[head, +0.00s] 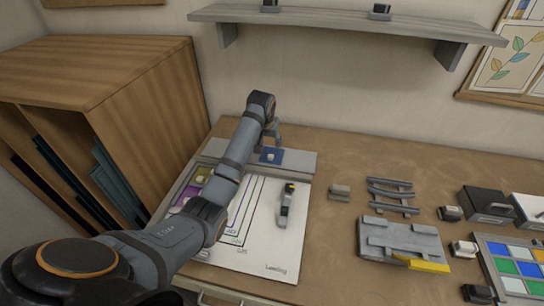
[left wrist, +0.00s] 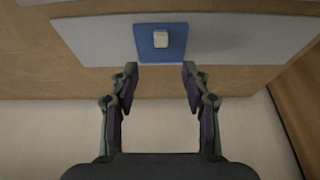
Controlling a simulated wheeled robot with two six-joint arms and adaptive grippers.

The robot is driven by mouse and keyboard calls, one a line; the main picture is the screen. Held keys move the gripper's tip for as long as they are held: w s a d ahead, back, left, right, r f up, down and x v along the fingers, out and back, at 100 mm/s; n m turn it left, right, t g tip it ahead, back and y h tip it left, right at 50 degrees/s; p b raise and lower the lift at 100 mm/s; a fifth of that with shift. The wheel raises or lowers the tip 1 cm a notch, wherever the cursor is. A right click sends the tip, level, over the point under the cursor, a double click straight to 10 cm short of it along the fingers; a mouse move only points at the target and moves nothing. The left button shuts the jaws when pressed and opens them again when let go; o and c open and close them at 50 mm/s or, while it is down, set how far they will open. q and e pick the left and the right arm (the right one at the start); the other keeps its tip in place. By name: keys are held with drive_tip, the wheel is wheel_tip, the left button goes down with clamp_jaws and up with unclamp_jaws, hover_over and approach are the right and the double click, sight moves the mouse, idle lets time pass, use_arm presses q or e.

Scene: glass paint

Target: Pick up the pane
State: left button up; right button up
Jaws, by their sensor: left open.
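The pane is a small blue square (head: 272,156) with a pale knob on it. It lies on a grey strip at the back of the workbench in the head view. In the left wrist view the blue pane (left wrist: 147,48) is at the top middle, just beyond my fingertips. My left gripper (head: 272,133) is open and empty above the back of the bench. Its two fingers show apart in the left wrist view (left wrist: 160,73), near the pane's lower edge. I cannot tell whether they touch it. My right gripper is not in view.
A white sheet (head: 261,240) with coloured lines and a dark tool (head: 287,206) lie in front of the strip. Grey racks (head: 391,195), blocks and a colour tray (head: 513,268) stand to the right. A wooden cabinet (head: 155,110) stands left; a shelf (head: 330,22) hangs above.

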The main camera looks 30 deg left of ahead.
sight(271, 155)
use_arm(q)
drive_tip(key=x, duration=0.2)
drive_tip(key=shift+f, duration=0.3)
drive_tip(key=shift+w+f, duration=0.25)
drive_tip(key=shift+f, duration=0.25)
drive_tip(key=p+x, duration=0.1)
drive_tip(key=x, duration=0.3)
drive_tip(key=shift+w+a+f+p, duration=0.2)
drive_tip(key=shift+f+p, duration=0.15)
drive_tip(key=shift+w+f, duration=0.15)
drive_tip(key=shift+f, duration=0.05)
drive_tip(key=c, duration=0.4)
clamp_jaws()
